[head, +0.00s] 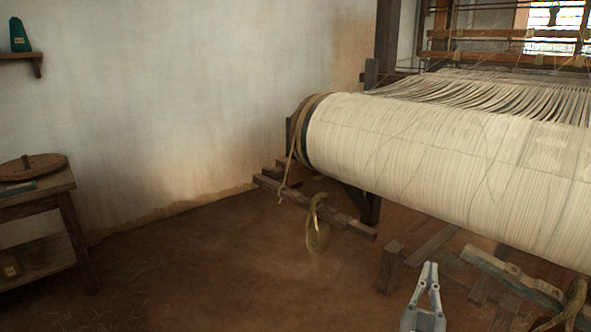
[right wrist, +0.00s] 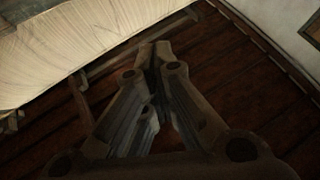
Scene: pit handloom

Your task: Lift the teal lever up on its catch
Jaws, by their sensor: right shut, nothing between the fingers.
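The teal lever (head: 512,276) shows at the lower right of the head view as a long, faded grey-green bar. It slants down to the right below the big warp roller. A curved brass-coloured piece (head: 574,303) covers part of it near the right edge. I cannot make out its catch. My right gripper (head: 429,268) is to the left of the lever, apart from it in the picture, pointing up and away. Its fingers are together and empty. My left gripper is not in view.
The warp roller (head: 430,140), wound with cream yarn, fills the upper right. A brass weight (head: 317,236) hangs by a wooden beam (head: 320,205) at its left end. A wooden post (head: 389,268) stands left of my gripper.

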